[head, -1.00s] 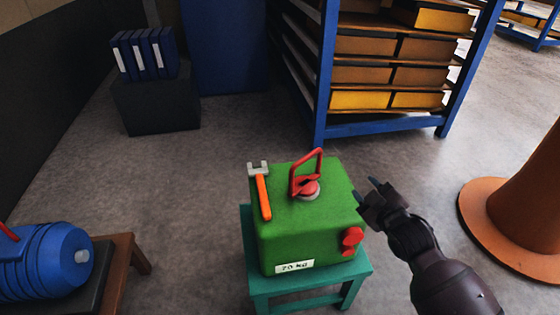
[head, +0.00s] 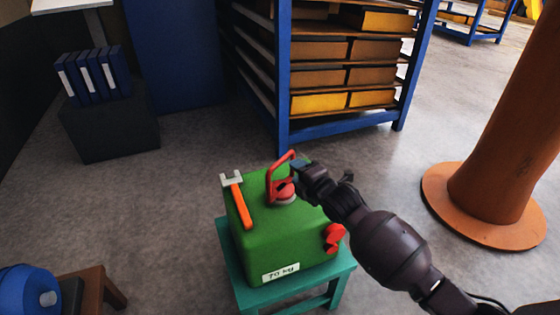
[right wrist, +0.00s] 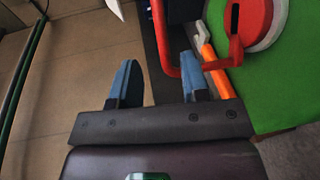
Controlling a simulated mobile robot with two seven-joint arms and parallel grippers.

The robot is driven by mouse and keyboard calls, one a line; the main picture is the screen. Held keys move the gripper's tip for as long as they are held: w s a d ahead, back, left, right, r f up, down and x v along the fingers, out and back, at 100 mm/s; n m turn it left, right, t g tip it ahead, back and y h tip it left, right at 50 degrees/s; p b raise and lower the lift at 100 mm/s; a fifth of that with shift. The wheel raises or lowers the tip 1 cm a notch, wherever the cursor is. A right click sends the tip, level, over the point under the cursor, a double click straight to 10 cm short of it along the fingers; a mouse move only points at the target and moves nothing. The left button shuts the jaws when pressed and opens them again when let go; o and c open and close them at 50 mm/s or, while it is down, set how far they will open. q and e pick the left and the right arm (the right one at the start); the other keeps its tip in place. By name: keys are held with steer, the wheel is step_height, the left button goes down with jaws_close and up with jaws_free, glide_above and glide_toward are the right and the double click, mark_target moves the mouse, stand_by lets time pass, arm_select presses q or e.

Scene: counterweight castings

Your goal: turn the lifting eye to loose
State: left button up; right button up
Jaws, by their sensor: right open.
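The lifting eye (head: 271,176) is a red loop on a round red base, on top of a green casting (head: 270,243) marked 70 kg. The loop stands up and leans. My right gripper (head: 301,168) is just right of the loop in the head view, open and empty. In the right wrist view, the lifting eye (right wrist: 158,38) shows a bent corner of its bar in the gap between the two blue fingertips of the right gripper (right wrist: 158,80). I cannot tell whether the bar is between the fingers or beyond them. My left gripper is not in view.
An orange-handled tool with a grey head (head: 240,205) lies on the casting, left of the eye. A red knob (head: 334,238) sits on its side. The casting stands on a teal stool (head: 300,293). An orange column (head: 500,170) stands right, a blue shelf (head: 283,105) behind.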

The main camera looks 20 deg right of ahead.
mark_target(283, 161)
steer(key=b+x, duration=0.2)
steer(key=x, duration=0.6)
steer(key=shift+w+f, duration=0.2)
steer(key=shift+f, duration=0.05)
steer(key=shift+w+a+r, duration=0.1)
steer(key=shift+w, duration=0.05)
steer(key=shift+c, duration=0.5)
jaws_close()
